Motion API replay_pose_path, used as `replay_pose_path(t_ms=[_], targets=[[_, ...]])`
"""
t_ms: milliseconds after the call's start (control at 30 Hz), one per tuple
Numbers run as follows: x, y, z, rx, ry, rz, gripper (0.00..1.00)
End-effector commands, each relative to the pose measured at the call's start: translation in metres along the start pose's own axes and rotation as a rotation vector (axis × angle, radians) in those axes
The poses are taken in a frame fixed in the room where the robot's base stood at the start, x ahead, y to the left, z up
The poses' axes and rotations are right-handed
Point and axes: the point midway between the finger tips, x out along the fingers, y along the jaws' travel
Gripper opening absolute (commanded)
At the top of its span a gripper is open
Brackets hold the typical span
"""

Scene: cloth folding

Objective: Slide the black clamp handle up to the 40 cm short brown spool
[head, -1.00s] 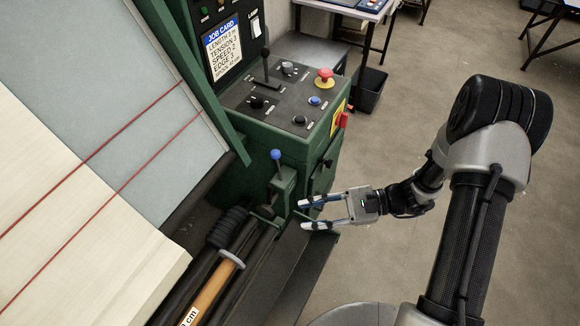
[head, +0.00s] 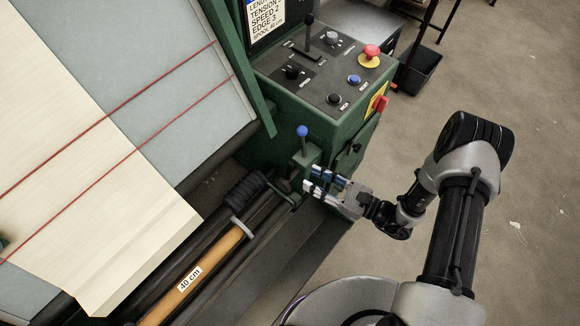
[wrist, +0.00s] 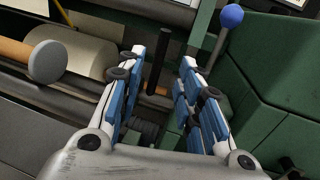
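The short brown spool (head: 213,260), labelled 40 cm, lies in the trough at the machine's front; its pale end disc faces a black ribbed part (head: 245,190). In the wrist view the brown spool (wrist: 14,50) is at the left edge. The black clamp handle (wrist: 157,62) stands upright between my fingertips in that view; I cannot make it out in the head view. My gripper (head: 309,180) is open beside the spool's right end; its fingers (wrist: 163,60) are apart, with no clear contact on the handle.
A blue-knobbed lever (head: 302,132) stands just beyond my fingers and shows right of them in the wrist view (wrist: 231,16). The green control cabinet (head: 335,140) rises behind. A black bin (head: 419,72) stands on the floor at the back.

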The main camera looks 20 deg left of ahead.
Motion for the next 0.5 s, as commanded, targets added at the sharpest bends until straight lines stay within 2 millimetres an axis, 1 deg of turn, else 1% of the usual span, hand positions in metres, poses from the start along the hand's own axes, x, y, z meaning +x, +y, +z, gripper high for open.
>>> replay_pose_path(t_ms=[33,200,333,500], targets=[[0.013,0.002,-0.001,-0.001,0.0,0.007,0.33],[0.048,0.002,-0.001,0.0,0.0,0.007,0.33],[0.069,0.001,-0.001,-0.001,0.0,0.005,0.33],[0.084,0.001,0.0,0.001,0.0,0.001,0.33]])
